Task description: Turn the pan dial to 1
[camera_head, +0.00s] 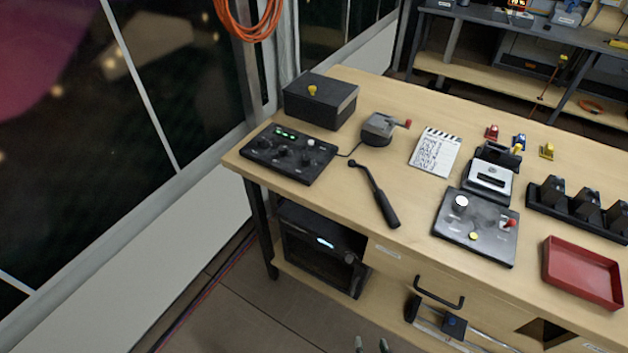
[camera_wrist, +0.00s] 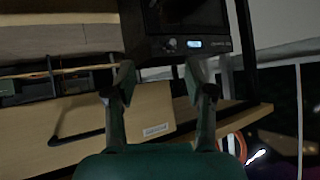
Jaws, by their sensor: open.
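A black control panel (camera_head: 289,153) with dark knobs, one pale knob (camera_head: 312,142) and small green lights lies at the left end of the table. A second, grey panel (camera_head: 478,228) carries a white knob (camera_head: 460,203), a red-tipped lever and a yellow button. I cannot read markings on either, so I cannot tell which knob is the pan dial. My gripper (camera_head: 371,346) shows only its fingertips at the bottom edge of the head view, low in front of the table and away from both panels. In the wrist view my gripper (camera_wrist: 160,82) is open with nothing between its fingers.
The wooden table (camera_head: 345,205) holds a black box (camera_head: 320,100), a crank device (camera_head: 380,128), a black wand-like tool (camera_head: 374,193), a clapperboard (camera_head: 435,152) and a red tray (camera_head: 583,272). A drawer handle (camera_head: 438,293) juts from the front. A black device (camera_head: 323,255) stands below.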

